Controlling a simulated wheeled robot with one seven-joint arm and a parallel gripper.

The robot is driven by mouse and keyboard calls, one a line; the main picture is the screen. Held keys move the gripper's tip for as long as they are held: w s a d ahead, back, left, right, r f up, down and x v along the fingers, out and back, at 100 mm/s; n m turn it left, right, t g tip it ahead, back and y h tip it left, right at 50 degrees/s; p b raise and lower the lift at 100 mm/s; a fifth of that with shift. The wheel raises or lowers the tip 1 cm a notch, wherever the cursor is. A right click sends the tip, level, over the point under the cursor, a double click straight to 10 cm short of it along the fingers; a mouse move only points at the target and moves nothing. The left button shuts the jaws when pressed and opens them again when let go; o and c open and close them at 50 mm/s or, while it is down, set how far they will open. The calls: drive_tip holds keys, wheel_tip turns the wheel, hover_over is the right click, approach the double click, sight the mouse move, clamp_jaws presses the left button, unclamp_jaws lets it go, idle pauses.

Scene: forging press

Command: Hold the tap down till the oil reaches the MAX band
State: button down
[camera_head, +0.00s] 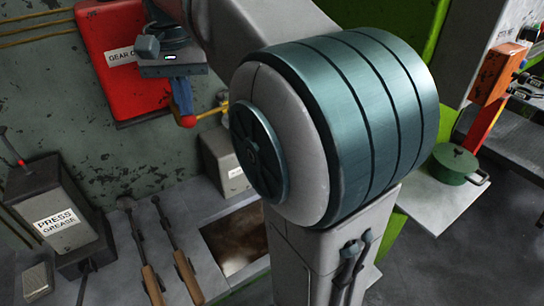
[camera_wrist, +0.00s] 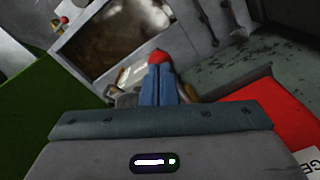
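The red gear-oil tank (camera_head: 120,60), partly cut off by the frame, hangs on the wall at upper left. A brass tap lever (camera_head: 210,113) with a red knob (camera_head: 187,121) is beside its lower right. My gripper (camera_head: 183,112) points down, its blue fingers together, tips at the red knob. In the wrist view the closed fingers (camera_wrist: 160,85) end at the red knob (camera_wrist: 158,56). They look to touch it, not to grip it. A pale, clear-looking vessel (camera_wrist: 135,73) shows partly behind the fingers. I cannot make out its oil level or a MAX band.
A press grease box (camera_head: 55,215) and long-handled tools (camera_head: 150,250) are at lower left. A brown-bottomed recess (camera_head: 238,240) lies below the tap. My arm hides the middle of the head view. A green pot (camera_head: 455,165) stands at right.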

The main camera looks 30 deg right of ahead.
wheel_tip(320, 180, up, 7)
drive_tip(key=p, duration=0.6)
drive_tip(key=shift+f, duration=0.25)
idle(0.3)
drive_tip(key=shift+s+f, duration=0.15)
drive_tip(key=s+f+n+t, duration=0.3)
drive_tip(key=s+f+n, duration=0.3)
drive_tip(key=s+f, duration=0.8)
wheel_tip(320, 180, down, 4)
drive_tip(key=shift+r+t+b, duration=0.2)
drive_tip(key=shift+t+b, duration=0.1)
drive_tip(key=shift+t, duration=0.1)
drive_tip(key=shift+d, duration=0.1)
